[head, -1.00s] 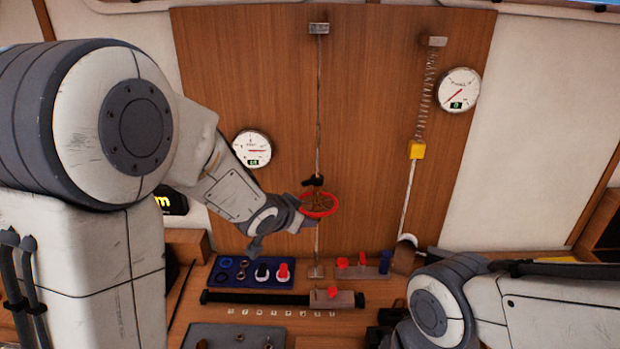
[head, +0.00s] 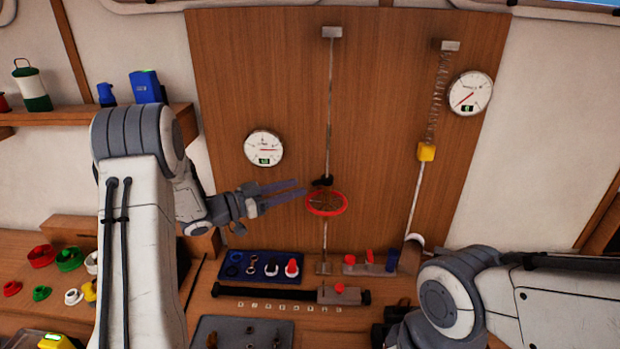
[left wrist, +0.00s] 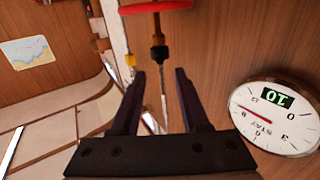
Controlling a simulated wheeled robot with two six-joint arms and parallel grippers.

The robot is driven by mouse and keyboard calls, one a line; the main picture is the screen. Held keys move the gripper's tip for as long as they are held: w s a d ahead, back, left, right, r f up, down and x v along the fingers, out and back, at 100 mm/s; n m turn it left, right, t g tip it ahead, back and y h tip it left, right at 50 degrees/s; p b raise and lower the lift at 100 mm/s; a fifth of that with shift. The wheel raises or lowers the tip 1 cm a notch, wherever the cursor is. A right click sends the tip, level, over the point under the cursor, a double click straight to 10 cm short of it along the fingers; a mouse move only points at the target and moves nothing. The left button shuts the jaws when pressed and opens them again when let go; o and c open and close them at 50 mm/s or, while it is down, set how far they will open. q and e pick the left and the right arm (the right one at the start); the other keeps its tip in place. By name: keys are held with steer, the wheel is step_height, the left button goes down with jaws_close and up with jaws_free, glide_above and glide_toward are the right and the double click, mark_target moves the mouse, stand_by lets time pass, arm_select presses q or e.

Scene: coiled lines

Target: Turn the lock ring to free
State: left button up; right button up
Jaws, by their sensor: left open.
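A red handwheel (head: 326,203) sits on a thin vertical line in front of the wooden panel. A small black fitting (head: 322,181) is on the line just above the wheel; I cannot tell surely whether it is the lock ring. My left gripper (head: 300,188) is open and empty, its fingers pointing right toward the black fitting. In the left wrist view, the black fitting (left wrist: 158,54) shows beyond the open fingertips (left wrist: 160,76), roughly between them, with the red wheel (left wrist: 155,6) at the top edge. My right gripper is not clearly visible.
A round gauge (head: 264,148) is left of the line; another gauge (head: 469,93) is by a spring with a yellow block (head: 426,152). Below are a blue tray (head: 261,281) and a black rail (head: 250,293). My right arm fills the lower right.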

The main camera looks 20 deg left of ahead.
mark_target(322, 179)
arm_select(q)
steer(key=p+x, duration=0.1)
steer(key=x, duration=0.3)
steer(key=shift+w+d+r, duration=0.1)
steer(key=shift+d, duration=0.05)
steer(key=shift+w+d+p, duration=0.35)
steer(key=shift+w+d, duration=0.05)
jaws_close()
